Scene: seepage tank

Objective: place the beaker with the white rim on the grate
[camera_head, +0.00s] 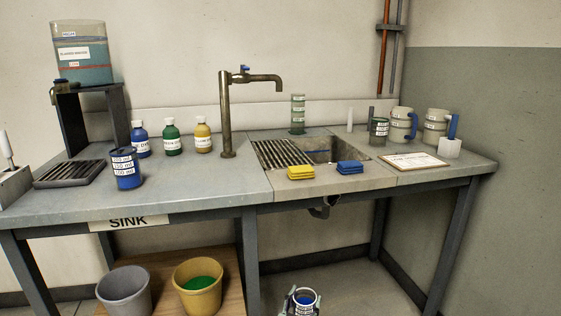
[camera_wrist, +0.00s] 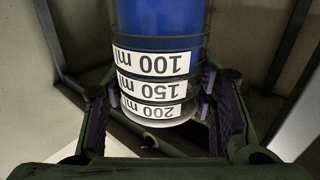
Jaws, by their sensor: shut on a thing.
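My gripper (camera_head: 303,301) is at the bottom edge of the head view, in front of the bench and low. It is shut on a beaker with a white rim (camera_head: 306,297) that holds blue liquid. In the wrist view the beaker (camera_wrist: 160,45) sits between the purple finger pads of my gripper (camera_wrist: 155,100), its 100, 150 and 200 ml labels upside down in the picture. A dark slatted grate (camera_head: 70,173) lies on the bench at left, before the tank stand. A second ribbed, slatted area (camera_head: 282,153) lies beside the sink basin.
Another blue beaker (camera_head: 126,169) with a dark rim stands just right of the dark grate. Blue, green and yellow bottles (camera_head: 171,138) stand behind. A tap (camera_head: 226,115), sponges (camera_head: 300,172), mugs (camera_head: 402,124) and a clipboard (camera_head: 412,161) occupy the right. Buckets (camera_head: 197,287) stand below.

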